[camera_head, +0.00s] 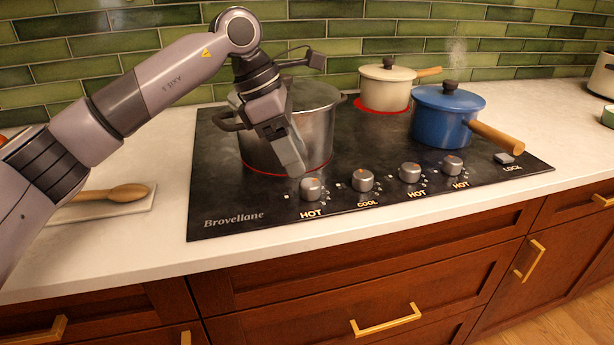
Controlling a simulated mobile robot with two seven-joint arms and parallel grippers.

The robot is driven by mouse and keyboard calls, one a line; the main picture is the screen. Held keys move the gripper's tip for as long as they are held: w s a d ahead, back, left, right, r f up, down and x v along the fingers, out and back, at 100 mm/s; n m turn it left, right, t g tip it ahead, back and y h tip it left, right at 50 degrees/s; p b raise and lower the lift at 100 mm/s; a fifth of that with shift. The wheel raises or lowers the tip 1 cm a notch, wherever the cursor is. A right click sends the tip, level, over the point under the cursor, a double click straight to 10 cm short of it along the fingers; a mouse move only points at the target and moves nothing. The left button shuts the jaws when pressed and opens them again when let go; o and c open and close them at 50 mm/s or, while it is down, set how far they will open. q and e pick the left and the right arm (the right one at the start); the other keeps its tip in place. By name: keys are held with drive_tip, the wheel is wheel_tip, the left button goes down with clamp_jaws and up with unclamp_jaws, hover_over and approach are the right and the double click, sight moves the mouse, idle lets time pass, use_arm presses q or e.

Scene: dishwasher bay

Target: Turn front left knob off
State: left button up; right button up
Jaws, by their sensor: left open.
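The black cooktop (225,200) has a row of several silver knobs along its front. The leftmost knob (312,188) has a lit "HOT" label below it and sits nearest my left gripper. The second knob (362,180) is labelled "COOL". The third knob (410,172) and the rightmost knob (452,165) are labelled "HOT". My left gripper (296,170) is open and points down, just above and left of the leftmost knob, in front of the steel pot. It appears apart from the knob. My right gripper is out of view.
A large steel pot (318,125) stands on a red-glowing ring behind my gripper. A cream pot (386,88) sits on another red ring at the back. A steaming blue pot (440,118) has its handle pointing front right. A wooden spoon (125,193) lies left.

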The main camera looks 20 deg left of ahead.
sight(309, 183)
use_arm(q)
drive_tip(key=x, duration=0.6)
drive_tip(key=c, duration=1)
